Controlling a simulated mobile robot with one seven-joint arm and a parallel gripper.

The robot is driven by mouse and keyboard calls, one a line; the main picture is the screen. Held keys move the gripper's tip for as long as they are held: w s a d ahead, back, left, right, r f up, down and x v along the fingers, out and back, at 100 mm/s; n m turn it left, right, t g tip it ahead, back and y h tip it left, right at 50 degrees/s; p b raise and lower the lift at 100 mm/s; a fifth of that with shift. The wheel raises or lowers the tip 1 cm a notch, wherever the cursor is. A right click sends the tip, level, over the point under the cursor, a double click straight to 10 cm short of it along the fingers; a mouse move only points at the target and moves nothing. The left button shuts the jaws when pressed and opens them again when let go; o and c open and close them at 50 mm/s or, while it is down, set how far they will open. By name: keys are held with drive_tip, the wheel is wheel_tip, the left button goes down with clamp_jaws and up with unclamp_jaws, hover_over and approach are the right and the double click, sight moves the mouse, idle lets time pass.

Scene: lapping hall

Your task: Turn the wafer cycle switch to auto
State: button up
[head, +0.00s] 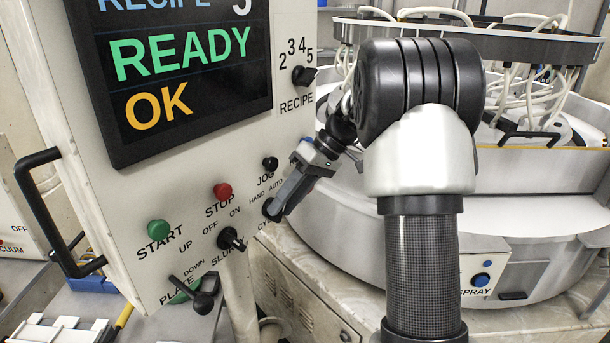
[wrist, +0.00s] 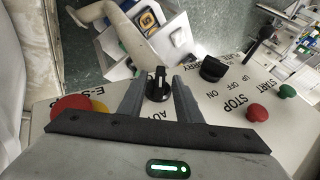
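The wafer cycle switch (head: 268,208) is a black knob at the lower right of the white panel, under the HAND and AUTO labels. My gripper (head: 279,211) reaches it from the right and partly hides it. In the wrist view the switch (wrist: 157,86) lies between the two grey fingertips of my gripper (wrist: 157,92), with a gap showing on each side. The gripper is open around the knob. The knob's raised bar runs roughly along the fingers; which label it points at I cannot tell, as the gripper hides part of the lettering.
The slurry knob (head: 231,240), plate lever (head: 204,300), red STOP button (head: 222,191), green START button (head: 158,230), JOG button (head: 270,163) and recipe knob (head: 304,75) share the panel. A red emergency-stop button (wrist: 72,107) is close left of the fingers. The screen (head: 170,75) reads READY, OK.

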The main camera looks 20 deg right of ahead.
drive_tip(key=v, duration=1.6)
drive_tip(key=shift+p, duration=0.45)
drive_tip(key=shift+r, duration=0.15)
